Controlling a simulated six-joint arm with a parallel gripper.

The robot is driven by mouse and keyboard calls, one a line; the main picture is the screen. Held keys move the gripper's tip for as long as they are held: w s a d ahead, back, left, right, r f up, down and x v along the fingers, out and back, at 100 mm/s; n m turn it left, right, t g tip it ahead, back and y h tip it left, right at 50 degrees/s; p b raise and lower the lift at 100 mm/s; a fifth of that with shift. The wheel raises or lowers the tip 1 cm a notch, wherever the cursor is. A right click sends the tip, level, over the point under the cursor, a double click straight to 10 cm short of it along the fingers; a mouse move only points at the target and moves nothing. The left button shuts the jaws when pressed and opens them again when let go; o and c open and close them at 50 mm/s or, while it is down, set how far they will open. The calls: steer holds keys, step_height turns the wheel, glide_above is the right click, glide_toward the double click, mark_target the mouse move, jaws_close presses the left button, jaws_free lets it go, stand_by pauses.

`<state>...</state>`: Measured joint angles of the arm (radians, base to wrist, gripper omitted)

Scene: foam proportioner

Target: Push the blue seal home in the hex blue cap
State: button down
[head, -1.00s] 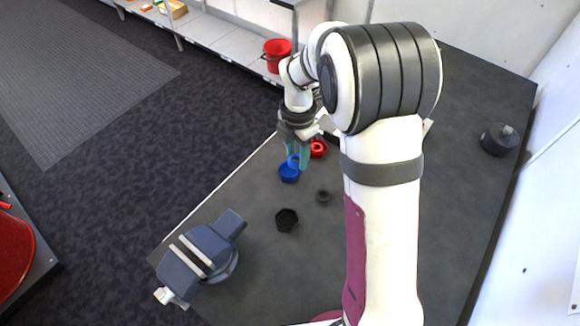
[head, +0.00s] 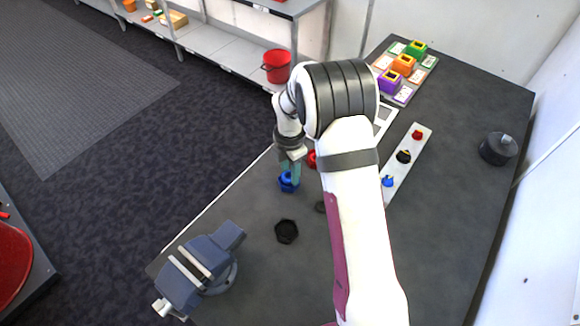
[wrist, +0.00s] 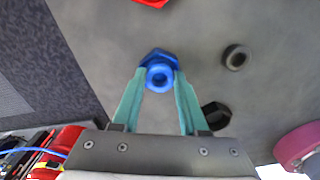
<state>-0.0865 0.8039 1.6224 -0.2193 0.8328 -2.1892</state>
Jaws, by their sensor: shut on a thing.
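The blue hex cap (head: 287,187) stands on the dark table near its left edge. It also shows in the wrist view (wrist: 152,56), partly covered by the seal. The blue seal (wrist: 160,78) is a ring between my teal fingertips. My gripper (wrist: 161,72) is shut on the seal and holds it at the cap's mouth. In the head view my gripper (head: 290,172) is right over the cap, and the fingers mostly hide the seal. I cannot tell how deep the seal sits in the cap.
A black hex cap (head: 286,231) and a dark ring (wrist: 237,57) lie nearby. A red part (head: 312,159) is just behind, partly hidden by my arm. A grey vise (head: 203,263) stands at the front left. A pale strip (head: 407,165) with coloured parts lies to the right.

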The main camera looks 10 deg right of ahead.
stand_by(0.4)
steer(key=shift+c, duration=0.2)
jaws_free()
stand_by(0.3)
steer(key=shift+r, duration=3.05)
